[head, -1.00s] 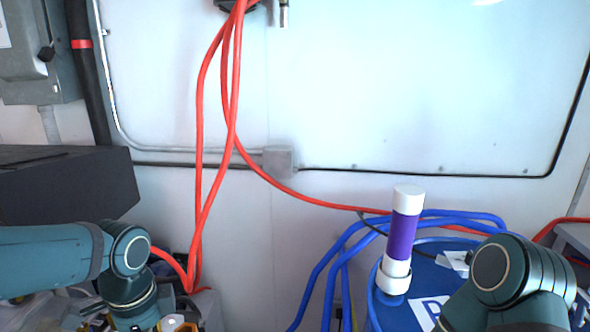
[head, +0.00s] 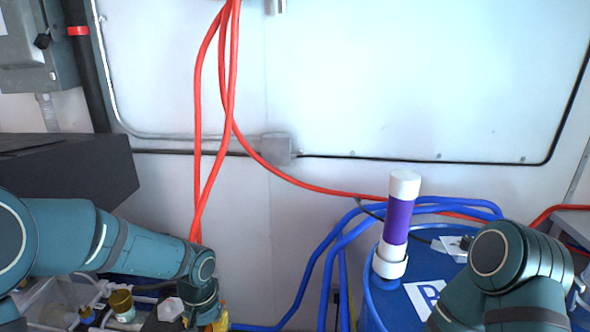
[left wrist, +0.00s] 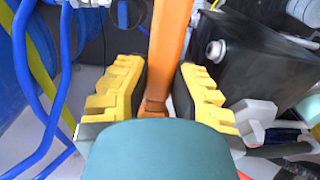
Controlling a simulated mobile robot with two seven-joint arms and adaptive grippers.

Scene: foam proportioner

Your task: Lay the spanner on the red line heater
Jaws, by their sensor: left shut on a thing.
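My left gripper (head: 219,322) is at the bottom edge of the head view, with only part of its yellow fingers showing. In the left wrist view its two yellow fingers (left wrist: 160,92) stand on either side of a long orange bar, which I take to be the spanner (left wrist: 170,45). The gripper is shut on it, and the bar's far end runs out of the top of the picture. The spanner is not visible in the head view. I cannot make out the red line heater for certain. My right arm shows at the lower right, its gripper out of view.
A blue drum (head: 377,300) with a purple and white cylinder (head: 398,220) on top stands right. Blue hoses (head: 318,270) and red hoses (head: 230,60) hang nearby. A black box (left wrist: 250,50) lies beside the fingers. Small containers (head: 121,303) sit lower left.

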